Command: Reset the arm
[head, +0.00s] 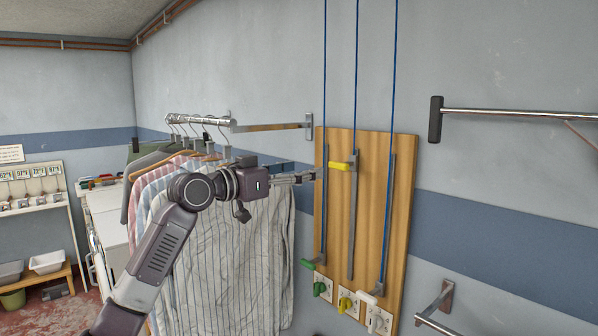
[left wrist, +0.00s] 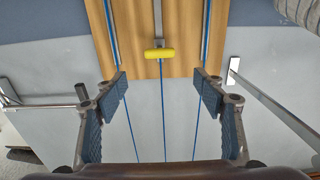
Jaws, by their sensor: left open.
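My left gripper (head: 304,178) reaches in from the left toward the wooden board (head: 336,222) on the wall. It is open and empty, its tips near the board's left edge in the head view. The left wrist view shows its two blue-padded fingers (left wrist: 160,95) spread apart. The yellow handle (head: 340,166) is high on its rail, and it shows beyond the gap between the fingers (left wrist: 158,53), not touched. The green handle (head: 310,263) and the white handle (head: 369,297) are low on the board. My right gripper is not in view.
Blue cords (head: 356,60) run up from the board. Green, yellow and white knobs (head: 347,303) line its bottom. Shirts (head: 250,255) hang from a rail (head: 200,120) behind my arm. Metal bars (head: 510,113) stick out on the right.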

